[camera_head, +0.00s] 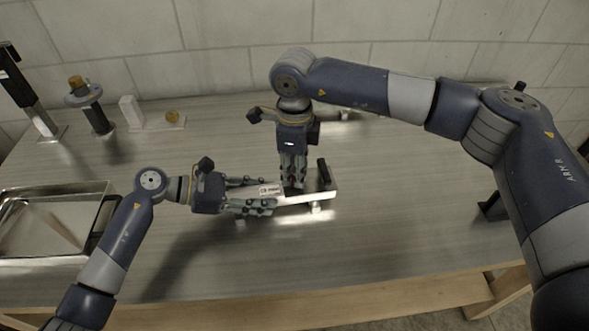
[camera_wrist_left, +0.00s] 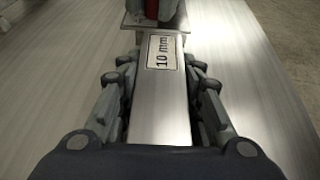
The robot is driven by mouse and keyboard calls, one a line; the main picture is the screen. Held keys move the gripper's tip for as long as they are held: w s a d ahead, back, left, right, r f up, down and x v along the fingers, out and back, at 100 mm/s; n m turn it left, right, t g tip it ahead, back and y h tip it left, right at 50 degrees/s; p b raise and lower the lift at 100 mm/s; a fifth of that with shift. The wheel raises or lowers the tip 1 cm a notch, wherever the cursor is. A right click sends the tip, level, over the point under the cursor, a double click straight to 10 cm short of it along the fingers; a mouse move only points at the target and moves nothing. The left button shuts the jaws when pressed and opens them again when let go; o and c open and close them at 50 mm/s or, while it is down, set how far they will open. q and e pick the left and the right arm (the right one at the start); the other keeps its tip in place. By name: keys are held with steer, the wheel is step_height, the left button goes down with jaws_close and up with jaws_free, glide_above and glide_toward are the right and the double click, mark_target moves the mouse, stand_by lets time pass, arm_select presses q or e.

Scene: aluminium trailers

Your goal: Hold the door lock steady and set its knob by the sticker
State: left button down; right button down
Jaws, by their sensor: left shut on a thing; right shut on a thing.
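The door lock (camera_head: 316,195) is a pale metal bar lying on the table, with a dark upright post (camera_head: 323,170) at its right end. A sticker reading "10 mm" (camera_wrist_left: 164,52) is on its top; it also shows in the head view (camera_head: 271,189). My left gripper (camera_head: 268,197) is shut on the lock's left part, fingers along both sides. My right gripper (camera_head: 293,187) points down, shut on the knob at the middle of the lock. The fingers mostly hide the knob; a dark red part (camera_wrist_left: 151,10) shows at the top of the left wrist view.
A metal tray (camera_head: 45,257) lies at the left. A dark bracket (camera_head: 492,207) stands at the right. The front tabletop is clear.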

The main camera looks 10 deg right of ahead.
steer(key=shift+m, duration=2.2)
steer(key=c, duration=1.4)
jaws_free()
steer(key=shift+r, duration=0.15)
step_height(320, 180, up, 12)
steer(key=shift+f, duration=0.1)
arm_select(q)
steer(key=c, duration=1.1)
jaws_free()
steer(key=shift+o, duration=0.2)
